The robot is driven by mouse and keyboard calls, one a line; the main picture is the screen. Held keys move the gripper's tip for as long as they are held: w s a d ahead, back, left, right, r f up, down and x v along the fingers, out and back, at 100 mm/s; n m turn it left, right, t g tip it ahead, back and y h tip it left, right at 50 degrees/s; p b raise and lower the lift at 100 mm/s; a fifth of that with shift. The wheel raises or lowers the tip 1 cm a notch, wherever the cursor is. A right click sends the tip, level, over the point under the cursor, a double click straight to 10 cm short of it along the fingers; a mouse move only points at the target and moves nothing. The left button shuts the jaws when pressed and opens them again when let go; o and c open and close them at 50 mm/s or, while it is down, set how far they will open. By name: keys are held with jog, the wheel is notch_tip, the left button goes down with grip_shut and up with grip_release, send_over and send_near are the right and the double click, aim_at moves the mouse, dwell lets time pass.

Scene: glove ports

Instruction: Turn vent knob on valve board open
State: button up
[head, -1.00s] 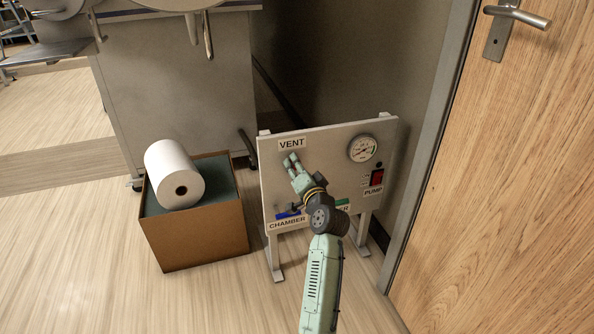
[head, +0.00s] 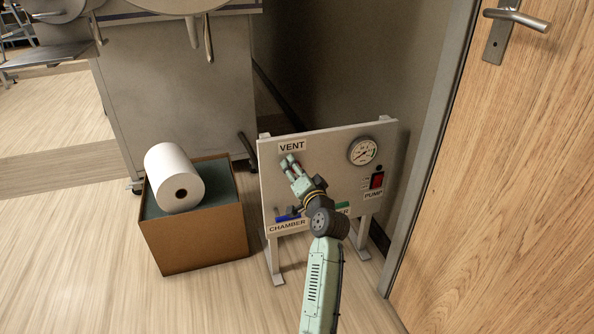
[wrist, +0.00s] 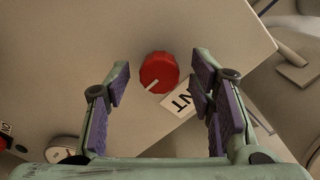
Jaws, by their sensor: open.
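The valve board (head: 334,160) stands upright on legs against the wall. Its VENT label (head: 292,146) is at the upper left. In the wrist view the vent knob (wrist: 158,73) is round and red with a white pointer line toward the lower left, and part of its label (wrist: 180,103) shows beside it. In the head view my gripper hides the knob. My gripper (head: 288,162) is at the board just below the VENT label. In the wrist view my gripper (wrist: 160,88) is open, with one finger on each side of the knob and clear gaps to it.
The board also carries a gauge (head: 364,151), a red pump switch (head: 377,180), a blue chamber handle (head: 288,218) and a green handle (head: 342,207), partly hidden by my arm. A box (head: 196,235) with a white roll (head: 174,178) stands left. A wooden door (head: 500,190) is at right.

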notch_tip(320, 180, up, 10)
jog(key=shift+r, duration=0.1)
dwell(0.5)
